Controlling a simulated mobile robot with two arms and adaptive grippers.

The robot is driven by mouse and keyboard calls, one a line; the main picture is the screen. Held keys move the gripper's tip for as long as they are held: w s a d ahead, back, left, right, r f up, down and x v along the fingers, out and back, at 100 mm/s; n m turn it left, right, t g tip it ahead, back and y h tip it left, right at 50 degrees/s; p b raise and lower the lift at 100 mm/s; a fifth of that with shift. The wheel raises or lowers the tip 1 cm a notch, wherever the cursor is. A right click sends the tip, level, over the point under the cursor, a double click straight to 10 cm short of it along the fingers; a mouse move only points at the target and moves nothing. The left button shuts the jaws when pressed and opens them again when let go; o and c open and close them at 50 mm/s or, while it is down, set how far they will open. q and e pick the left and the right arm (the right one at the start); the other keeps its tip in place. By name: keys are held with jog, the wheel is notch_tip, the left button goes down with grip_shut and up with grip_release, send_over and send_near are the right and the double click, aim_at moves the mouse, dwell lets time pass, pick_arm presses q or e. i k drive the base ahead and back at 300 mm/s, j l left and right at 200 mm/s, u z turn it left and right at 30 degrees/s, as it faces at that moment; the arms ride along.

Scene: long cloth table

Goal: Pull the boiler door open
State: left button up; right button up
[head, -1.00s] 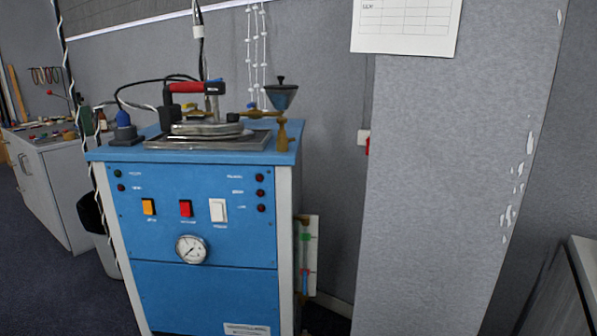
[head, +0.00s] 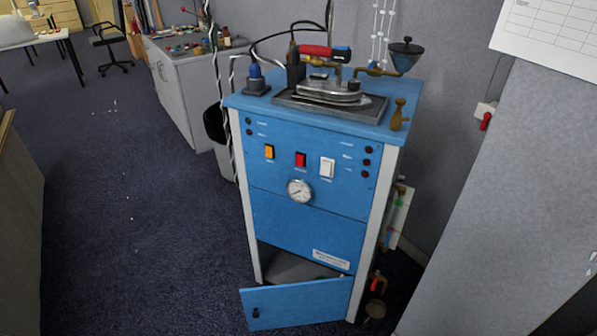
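The blue boiler cabinet (head: 301,230) stands in the middle of the head view, with buttons, lamps and a round gauge (head: 300,190) on its front. Its low blue door (head: 300,303) is swung partly open, hinged on the right side, with a small dark knob (head: 256,313) at its left end. A dark gap (head: 290,266) shows above the door, and part of the inside is visible. Neither of my grippers is in view.
An iron (head: 328,90) rests on a tray on top of the boiler. A dark bin (head: 217,138) stands to its left, before a grey cabinet (head: 180,95). A grey wall panel (head: 530,170) is close on the right.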

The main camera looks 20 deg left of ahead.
aim_at(267, 307)
jog(key=j+z, duration=0.35)
jog(key=j, duration=1.7)
jog(key=i, duration=0.05)
